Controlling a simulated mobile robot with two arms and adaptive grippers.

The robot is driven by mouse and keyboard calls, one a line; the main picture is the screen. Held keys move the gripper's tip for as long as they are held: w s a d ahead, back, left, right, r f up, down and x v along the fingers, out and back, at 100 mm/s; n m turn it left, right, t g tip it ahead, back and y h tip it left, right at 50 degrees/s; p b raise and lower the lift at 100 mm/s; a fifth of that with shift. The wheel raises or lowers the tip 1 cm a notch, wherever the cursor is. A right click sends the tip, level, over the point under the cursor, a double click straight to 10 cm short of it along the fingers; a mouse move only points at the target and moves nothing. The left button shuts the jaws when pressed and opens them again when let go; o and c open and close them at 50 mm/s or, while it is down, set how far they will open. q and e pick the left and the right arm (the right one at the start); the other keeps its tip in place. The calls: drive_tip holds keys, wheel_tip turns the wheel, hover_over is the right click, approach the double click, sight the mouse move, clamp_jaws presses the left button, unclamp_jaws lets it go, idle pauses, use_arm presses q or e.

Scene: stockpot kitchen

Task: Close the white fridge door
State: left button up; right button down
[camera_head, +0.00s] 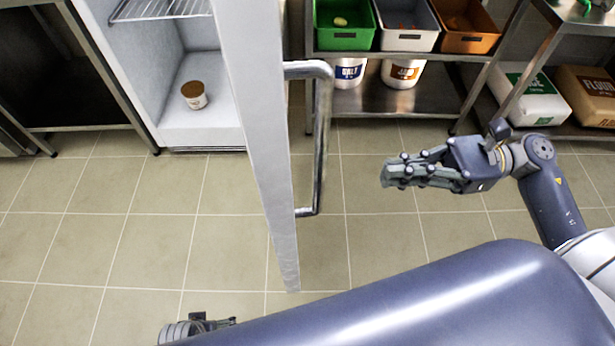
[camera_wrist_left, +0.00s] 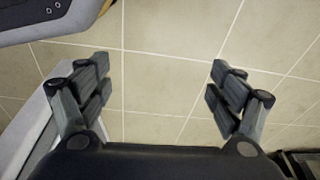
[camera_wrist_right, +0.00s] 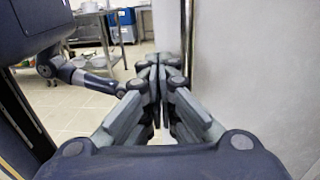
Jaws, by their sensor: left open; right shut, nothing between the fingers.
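The white fridge door (camera_head: 255,130) stands wide open, seen nearly edge-on in the head view. Its metal bar handle (camera_head: 322,140) is on the door's right side. The open fridge (camera_head: 190,125) is left of the door, with a brown-lidded tub (camera_head: 194,95) inside. My right gripper (camera_head: 388,173) is shut and empty, to the right of the handle and apart from it. In the right wrist view its fingers (camera_wrist_right: 162,70) meet beside a pale upright panel (camera_wrist_right: 240,60), likely the door. My left gripper (camera_wrist_left: 160,85) is open and empty above the floor.
A metal shelf behind the door holds a green bin (camera_head: 343,28), a white bin (camera_head: 407,22) and an orange bin (camera_head: 466,25), with buckets below. Sacks (camera_head: 590,95) lie at far right. The tiled floor (camera_head: 110,240) left of the door is clear.

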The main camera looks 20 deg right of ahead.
drive_tip(key=p, duration=0.2)
hover_over(316, 180)
drive_tip(key=s+a, duration=0.1)
drive_tip(key=s, duration=0.2)
use_arm(q)
drive_tip(key=s+f, duration=0.3)
drive_tip(key=f, duration=0.2)
drive_tip(key=shift+s+a+f, duration=0.2)
drive_tip(key=shift+s+a, duration=0.05)
drive_tip(key=shift+s, duration=0.1)
use_arm(e)
drive_tip(key=shift+s+a, duration=0.15)
drive_tip(key=shift+a, duration=0.3)
